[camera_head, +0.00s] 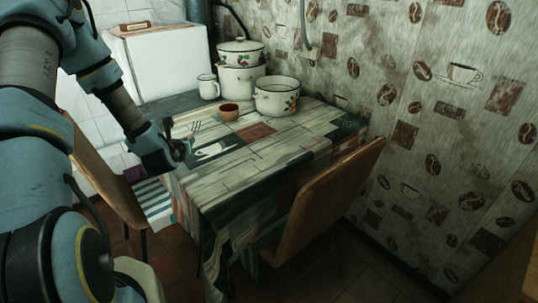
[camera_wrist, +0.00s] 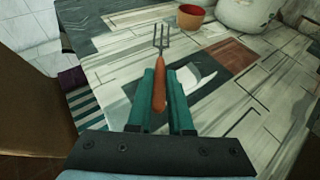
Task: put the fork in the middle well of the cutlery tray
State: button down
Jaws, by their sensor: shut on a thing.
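The fork (camera_wrist: 161,62) has metal tines and an orange-brown handle. My gripper (camera_wrist: 166,78) is shut on the handle, with the tines pointing away past the fingertips. In the head view the fork tines (camera_head: 196,126) show just beyond my gripper (camera_head: 183,146), over the near left part of the table. I cannot tell the exact gap between fork and tabletop. I cannot make out the cutlery tray in either view.
A small red-brown bowl (camera_head: 229,112) stands beyond the fork. Behind it are a white enamel pot (camera_head: 277,98), stacked pots (camera_head: 240,78) and a white mug (camera_head: 208,87). Chairs stand at the right (camera_head: 325,200) and left (camera_head: 105,175). The table's front (camera_head: 235,185) is clear.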

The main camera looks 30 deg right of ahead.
jog(key=s+d+m+g+h+b, duration=0.1)
jog(key=d+m+g+h+b, duration=0.15)
jog(key=d, duration=0.95)
jog(key=m+g+h+b, duration=0.2)
jog(key=m+g+h, duration=0.1)
jog(key=m, duration=0.1)
send_over(266, 155)
notch_tip(266, 155, down, 3)
jog(key=shift+d+f+n+t+y, duration=0.1)
jog(key=shift+n+t+y, duration=0.15)
jog(key=shift+f+p, duration=0.5)
jog(key=shift+f, duration=1.95)
jog(key=shift+f, duration=0.1)
jog(key=c, duration=0.8)
grip_release()
